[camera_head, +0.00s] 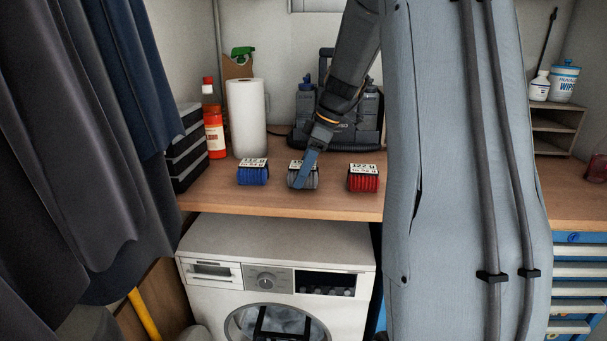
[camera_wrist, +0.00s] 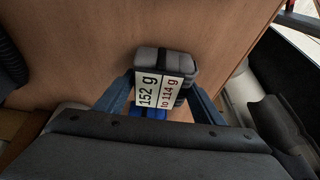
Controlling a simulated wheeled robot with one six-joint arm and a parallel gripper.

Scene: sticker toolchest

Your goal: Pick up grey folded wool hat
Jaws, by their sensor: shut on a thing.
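The grey folded wool hat (camera_head: 309,178) is the middle of three folded items on the wooden counter (camera_head: 215,195). It carries a white label, which reads "152 g to 114 g" in the wrist view, where the grey hat (camera_wrist: 168,62) shows at the centre. My gripper (camera_head: 303,172) reaches down from above onto it in the head view and covers part of it. In the wrist view my gripper's fingers (camera_wrist: 160,98) lie on both sides of the grey hat, shut on it. I cannot tell whether it is lifted off the counter.
A blue folded item (camera_head: 253,174) sits left of the hat and a red one (camera_head: 363,180) right. A paper towel roll (camera_head: 246,118), a red bottle (camera_head: 213,125) and black boxes (camera_head: 188,150) stand behind left. A washing machine (camera_head: 230,235) is below.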

